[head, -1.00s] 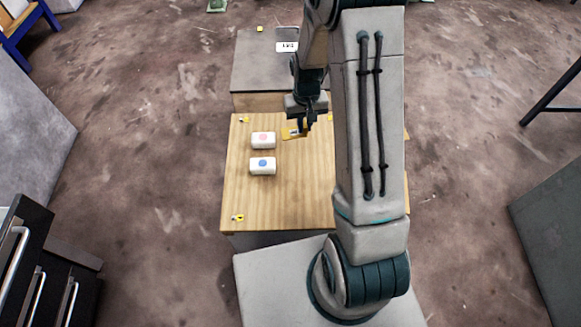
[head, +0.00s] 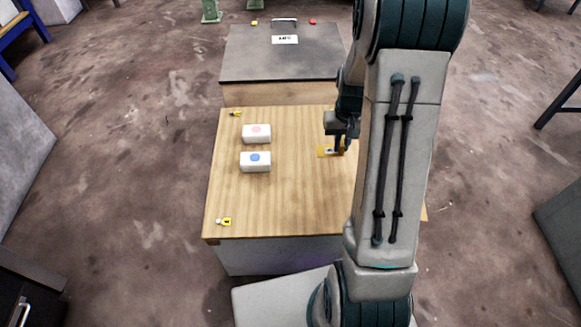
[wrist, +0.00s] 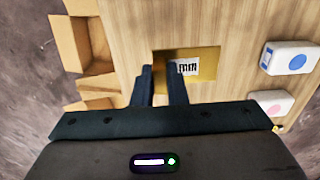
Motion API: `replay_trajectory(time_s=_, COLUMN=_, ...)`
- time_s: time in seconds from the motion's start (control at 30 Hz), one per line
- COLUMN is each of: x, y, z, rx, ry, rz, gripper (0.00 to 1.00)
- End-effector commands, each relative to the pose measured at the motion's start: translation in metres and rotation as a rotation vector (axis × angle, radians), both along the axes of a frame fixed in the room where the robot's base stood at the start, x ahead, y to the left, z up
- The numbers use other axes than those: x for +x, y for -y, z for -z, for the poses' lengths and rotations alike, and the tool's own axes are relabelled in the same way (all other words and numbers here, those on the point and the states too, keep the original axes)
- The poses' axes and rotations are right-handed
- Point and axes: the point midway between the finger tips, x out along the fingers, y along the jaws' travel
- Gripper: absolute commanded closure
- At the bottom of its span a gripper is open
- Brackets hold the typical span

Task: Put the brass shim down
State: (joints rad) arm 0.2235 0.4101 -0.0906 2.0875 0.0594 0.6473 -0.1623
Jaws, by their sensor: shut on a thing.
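The brass shim is a flat gold plate with a white printed label. In the head view the brass shim (head: 325,151) is at the right part of the wooden table top, partly hidden by my gripper (head: 342,150). In the wrist view the brass shim (wrist: 205,64) lies across the tips of my gripper (wrist: 160,72), which is shut on its edge. The shim is low over the wood; I cannot tell whether it touches the surface.
Two white blocks, one with a pink dot (head: 257,133) and one with a blue dot (head: 255,161), stand left on the wooden table (head: 285,205). A grey-topped box (head: 285,62) stands behind. Open cardboard boxes (wrist: 80,45) show in the wrist view. Wood between blocks and shim is clear.

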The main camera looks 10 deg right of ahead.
Motion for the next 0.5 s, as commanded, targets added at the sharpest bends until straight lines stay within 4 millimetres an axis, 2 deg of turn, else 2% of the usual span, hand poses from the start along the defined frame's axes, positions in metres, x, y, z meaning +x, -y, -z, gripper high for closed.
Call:
replay_trajectory(time_s=0.17, x=0.005, y=-0.007, z=0.012, rx=0.001, ry=0.000, rz=0.001, gripper=1.00)
replay_trajectory(time_s=0.5, x=0.043, y=-0.070, z=0.058, rx=0.000, ry=0.000, rz=-0.001, gripper=1.00)
